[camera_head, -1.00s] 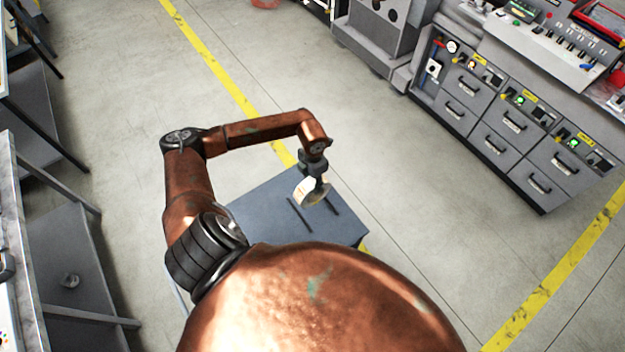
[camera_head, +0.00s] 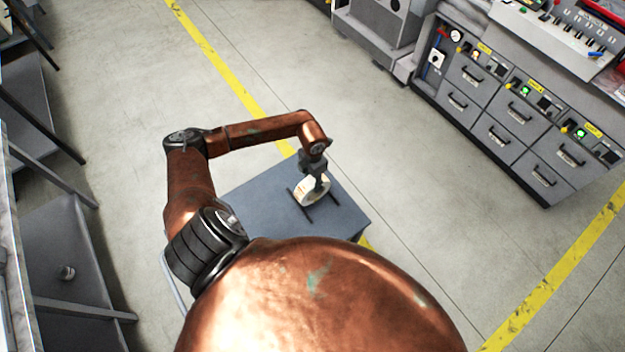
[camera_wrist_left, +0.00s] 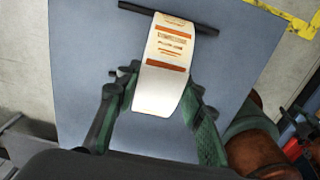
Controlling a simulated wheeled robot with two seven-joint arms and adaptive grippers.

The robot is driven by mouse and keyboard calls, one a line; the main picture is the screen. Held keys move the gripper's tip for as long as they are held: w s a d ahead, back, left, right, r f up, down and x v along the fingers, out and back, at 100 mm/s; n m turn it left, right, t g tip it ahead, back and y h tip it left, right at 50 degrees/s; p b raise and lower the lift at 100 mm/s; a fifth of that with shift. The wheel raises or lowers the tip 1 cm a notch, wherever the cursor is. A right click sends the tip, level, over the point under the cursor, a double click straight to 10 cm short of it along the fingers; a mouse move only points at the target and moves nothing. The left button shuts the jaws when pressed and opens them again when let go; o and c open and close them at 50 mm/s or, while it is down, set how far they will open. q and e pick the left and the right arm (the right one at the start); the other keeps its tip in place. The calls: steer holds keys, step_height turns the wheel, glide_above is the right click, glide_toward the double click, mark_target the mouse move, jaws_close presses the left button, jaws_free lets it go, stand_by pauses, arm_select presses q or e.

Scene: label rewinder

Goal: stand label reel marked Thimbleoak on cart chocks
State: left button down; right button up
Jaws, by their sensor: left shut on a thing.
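The label reel (camera_head: 311,192), white with orange print, is held upright in my left gripper (camera_head: 315,183) at the cart top. In the left wrist view the reel (camera_wrist_left: 166,60) sits between the two green fingers of the gripper (camera_wrist_left: 160,86), which are shut on its sides. The print is too small to read as a name. Two dark bar chocks lie on the blue-grey cart (camera_head: 250,205); the reel is between the near chock (camera_head: 300,205) and the far chock (camera_head: 331,193). I cannot tell whether it touches them. My right gripper is not in view.
A grey machine with drawers and control panels (camera_head: 510,110) stands at the right. Grey tables (camera_head: 75,230) line the left edge. Yellow floor lines (camera_head: 215,65) run past the cart, with open floor around it.

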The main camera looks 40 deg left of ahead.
arm_select(q)
steer(key=c, duration=1.2)
jaws_free()
step_height(320, 180, up, 12)
